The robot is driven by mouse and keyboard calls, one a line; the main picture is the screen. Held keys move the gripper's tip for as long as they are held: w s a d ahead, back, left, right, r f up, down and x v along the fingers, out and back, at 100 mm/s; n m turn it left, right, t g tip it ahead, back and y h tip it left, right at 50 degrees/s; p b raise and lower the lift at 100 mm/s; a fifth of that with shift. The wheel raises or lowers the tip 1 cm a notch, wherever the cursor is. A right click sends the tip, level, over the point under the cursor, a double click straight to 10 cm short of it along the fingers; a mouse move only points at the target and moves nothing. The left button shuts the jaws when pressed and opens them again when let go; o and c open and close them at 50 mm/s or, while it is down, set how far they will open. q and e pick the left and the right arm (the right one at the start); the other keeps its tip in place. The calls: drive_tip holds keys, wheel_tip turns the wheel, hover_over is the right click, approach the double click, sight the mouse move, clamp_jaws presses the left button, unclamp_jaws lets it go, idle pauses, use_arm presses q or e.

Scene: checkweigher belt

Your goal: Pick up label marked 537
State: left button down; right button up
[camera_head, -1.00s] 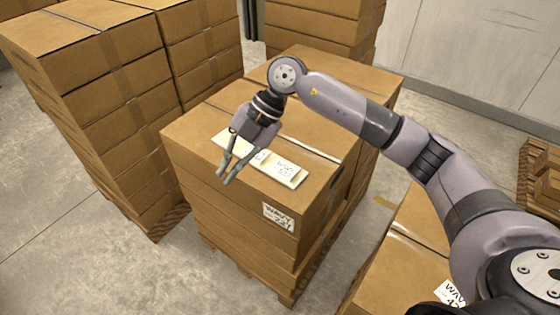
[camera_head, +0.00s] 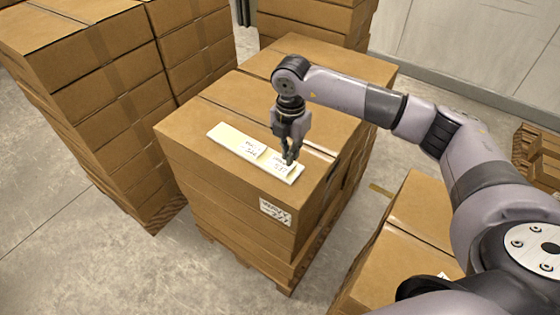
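A pale flat strip (camera_head: 222,134) lies on top of the front carton of the middle stack, with two white labels on it. The left label (camera_head: 249,148) is clear of my gripper. The right label (camera_head: 285,170) is partly covered by my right gripper. Print shows on both labels, but it is too small to read surely. My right gripper (camera_head: 288,158) points down, its fingertips at the right label. I cannot tell whether they touch it, or how far apart the fingers are. My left gripper is not in view.
A larger printed label (camera_head: 275,211) is on the carton's front face. Tall carton stacks stand at left (camera_head: 95,85) and behind (camera_head: 315,20). Another carton (camera_head: 400,255) is at lower right, below my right arm. Bare floor (camera_head: 130,270) shows at lower left.

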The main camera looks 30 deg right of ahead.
sight(290, 174)
drive_tip(key=shift+f, duration=0.6)
drive_tip(key=shift+f+p, duration=0.3)
drive_tip(key=shift+p, duration=0.05)
drive_tip(key=f, duration=0.1)
drive_tip(key=f+p, duration=0.1)
drive_tip(key=f, duration=0.1)
drive_tip(key=shift+d+f, duration=0.25)
drive_tip(key=shift+f, duration=0.1)
drive_tip(key=shift+w+f, duration=0.1)
drive_tip(key=shift+f, duration=0.3)
clamp_jaws()
drive_tip(key=shift+r, duration=0.15)
